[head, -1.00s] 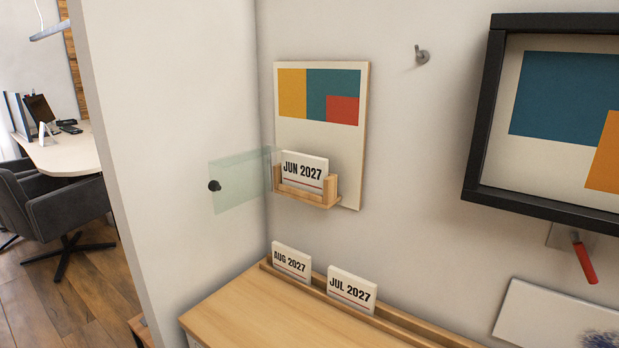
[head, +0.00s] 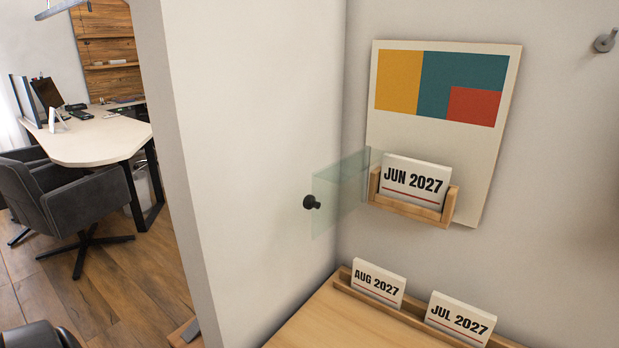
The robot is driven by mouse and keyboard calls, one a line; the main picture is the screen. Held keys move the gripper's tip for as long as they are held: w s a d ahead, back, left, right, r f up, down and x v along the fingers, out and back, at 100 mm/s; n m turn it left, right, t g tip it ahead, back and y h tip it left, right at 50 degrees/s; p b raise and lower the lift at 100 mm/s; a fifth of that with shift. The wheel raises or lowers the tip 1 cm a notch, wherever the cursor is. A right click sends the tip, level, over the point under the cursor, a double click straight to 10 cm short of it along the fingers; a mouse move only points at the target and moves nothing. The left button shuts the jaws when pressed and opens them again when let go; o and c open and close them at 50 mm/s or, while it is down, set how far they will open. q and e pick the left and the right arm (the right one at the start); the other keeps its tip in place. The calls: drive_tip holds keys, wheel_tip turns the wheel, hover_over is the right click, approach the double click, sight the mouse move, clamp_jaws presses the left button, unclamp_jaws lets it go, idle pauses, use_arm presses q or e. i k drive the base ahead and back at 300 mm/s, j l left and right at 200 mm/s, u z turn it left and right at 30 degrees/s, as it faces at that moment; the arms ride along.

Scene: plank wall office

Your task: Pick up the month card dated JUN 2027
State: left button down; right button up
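The month card JUN 2027 (head: 413,182) stands upright in a small wooden holder (head: 408,208) on a wall board with yellow, teal and red blocks (head: 440,120). A clear greenish panel (head: 340,190) with a black knob (head: 311,202) stands out to the left of the holder, swung away from the card's front. The AUG 2027 card (head: 378,285) and the JUL 2027 card (head: 459,319) stand in a wooden rail (head: 413,317) below. Neither of my grippers shows in the head view.
A wooden surface (head: 310,318) lies below the board. A white partition wall (head: 255,120) stands close on the left of the panel. A grey hook (head: 606,41) sits on the wall at upper right. A desk (head: 95,140) and dark chair (head: 75,195) are far left.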

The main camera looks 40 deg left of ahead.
sight(420, 183)
drive_tip(key=j+z, duration=0.15)
drive_tip(key=j, duration=0.55)
drive_tip(key=k+j+z, duration=0.1)
drive_tip(key=j, duration=0.6)
drive_tip(key=k+j+z, duration=0.15)
drive_tip(key=j, duration=0.55)
drive_tip(key=i+l, duration=0.1)
drive_tip(key=l, duration=0.45)
drive_tip(key=u, duration=0.05)
